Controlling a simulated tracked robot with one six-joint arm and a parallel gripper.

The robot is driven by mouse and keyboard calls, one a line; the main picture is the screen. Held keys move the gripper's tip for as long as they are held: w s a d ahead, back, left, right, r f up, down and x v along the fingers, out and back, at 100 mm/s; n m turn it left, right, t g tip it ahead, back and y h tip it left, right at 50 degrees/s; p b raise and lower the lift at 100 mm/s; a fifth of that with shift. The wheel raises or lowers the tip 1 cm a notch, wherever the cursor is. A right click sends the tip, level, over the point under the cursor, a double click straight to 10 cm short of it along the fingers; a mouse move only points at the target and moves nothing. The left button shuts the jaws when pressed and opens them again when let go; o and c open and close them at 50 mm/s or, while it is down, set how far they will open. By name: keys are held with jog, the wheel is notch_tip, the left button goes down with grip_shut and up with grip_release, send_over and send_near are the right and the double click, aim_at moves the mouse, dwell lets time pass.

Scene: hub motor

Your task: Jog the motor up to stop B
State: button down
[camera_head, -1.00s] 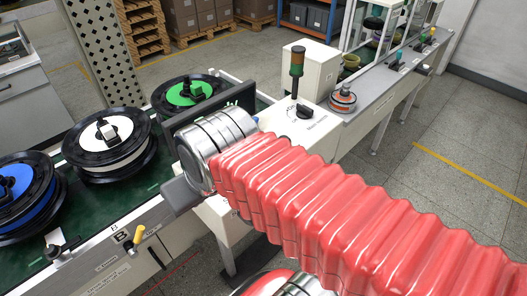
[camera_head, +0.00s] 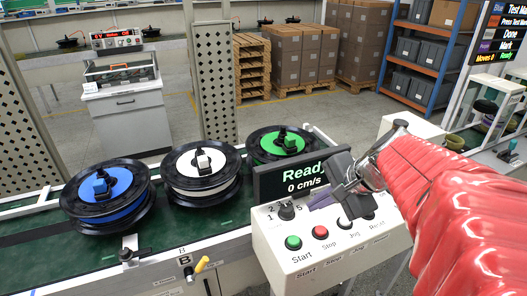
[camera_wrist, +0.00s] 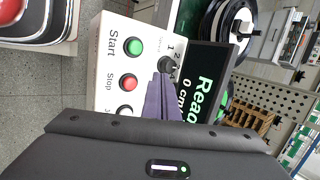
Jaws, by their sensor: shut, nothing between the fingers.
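Three black-rimmed hub motors sit in a row on the green conveyor: a blue one (camera_head: 104,190), a white one (camera_head: 201,172) and a green one (camera_head: 279,146). The stop B label (camera_head: 185,260) is on the conveyor's front rail below the white one, beside a yellow lever (camera_head: 202,264). My gripper (camera_head: 314,203), with purple fingers, is shut and empty above the box. In the wrist view its fingers (camera_wrist: 159,80) point toward the speed knob (camera_wrist: 166,64).
A display (camera_head: 290,180) reading "Ready, 0 cm/s" stands behind the box, close to my gripper. A perforated post (camera_head: 215,85) rises behind the conveyor. A grey cabinet (camera_head: 125,115), pallets of boxes and blue shelving stand farther back.

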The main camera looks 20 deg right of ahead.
aim_at(345, 221)
jog(key=d+m+t, duration=0.2)
jog(key=d+m, duration=0.6)
jog(key=d, duration=0.4)
jog(key=shift+w+d+t, duration=0.25)
jog(key=shift+d+t, duration=0.05)
jog(key=shift+d, duration=0.1)
jog(key=shift+f, duration=4.3)
